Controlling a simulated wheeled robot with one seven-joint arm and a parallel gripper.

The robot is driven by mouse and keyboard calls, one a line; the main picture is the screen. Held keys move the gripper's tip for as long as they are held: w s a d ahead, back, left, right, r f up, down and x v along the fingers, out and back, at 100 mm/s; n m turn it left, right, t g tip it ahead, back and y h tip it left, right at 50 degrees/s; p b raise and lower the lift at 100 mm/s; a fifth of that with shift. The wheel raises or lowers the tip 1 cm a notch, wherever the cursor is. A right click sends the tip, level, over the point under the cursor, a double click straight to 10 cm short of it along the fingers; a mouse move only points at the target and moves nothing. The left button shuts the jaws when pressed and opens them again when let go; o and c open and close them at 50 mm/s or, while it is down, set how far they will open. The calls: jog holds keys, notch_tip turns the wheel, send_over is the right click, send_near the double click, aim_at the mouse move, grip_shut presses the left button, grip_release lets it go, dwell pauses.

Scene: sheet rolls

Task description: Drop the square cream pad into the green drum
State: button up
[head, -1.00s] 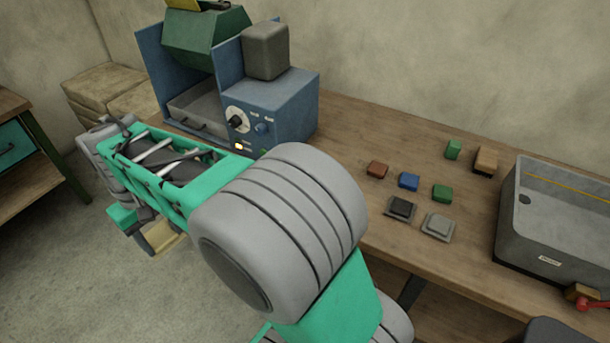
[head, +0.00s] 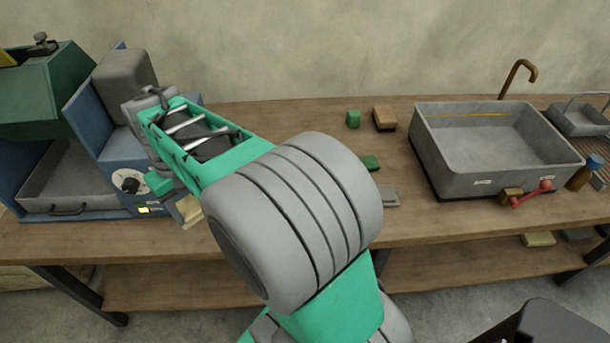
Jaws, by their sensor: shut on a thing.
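My gripper (head: 173,192) is at the far end of my green and grey arm, in front of the blue machine's control panel. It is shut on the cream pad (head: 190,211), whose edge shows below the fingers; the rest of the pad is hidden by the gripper. The green drum (head: 38,98) is at the upper left, in the blue machine (head: 120,150) above a grey tray. The drum is to the left of the gripper and apart from it. Its opening cannot be made out clearly.
A grey sink (head: 490,145) with a brass tap stands at the right of the wooden bench (head: 300,115). Green and brown blocks (head: 385,117) lie mid-bench, and a grey pad (head: 388,196) is partly behind my arm. A yellowish pad (head: 537,239) lies on the lower shelf.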

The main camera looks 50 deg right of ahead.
jog(key=s+d+m, duration=0.4)
jog(key=s+d, duration=0.5)
jog(key=d, duration=0.5)
jog(key=s+d+f+m, duration=0.15)
jog(key=s+d, duration=0.25)
jog(key=s, duration=0.4)
jog(key=s+d+m, duration=0.3)
jog(key=s+d, duration=0.1)
jog(key=s, duration=0.5)
jog(key=w+d+f+p, duration=0.1)
jog(key=w+d+f, duration=0.1)
jog(key=w+f, duration=0.1)
jog(key=w+d+f, duration=0.2)
jog(key=w+f, duration=0.1)
jog(key=w, duration=0.2)
jog(key=w+d+f+p, duration=0.1)
jog(key=w+d+f, duration=0.1)
jog(key=w+f, duration=0.2)
jog(key=shift+d+p, duration=0.1)
jog(key=shift+p, duration=0.25)
jog(key=shift+w+d+f+p, duration=0.15)
jog(key=shift+f+p, duration=0.3)
jog(key=shift+f, duration=1.3)
jog(key=shift+f, duration=0.1)
jog(key=o, duration=1.1)
jog(key=shift+f, duration=0.15)
jog(key=o, duration=0.5)
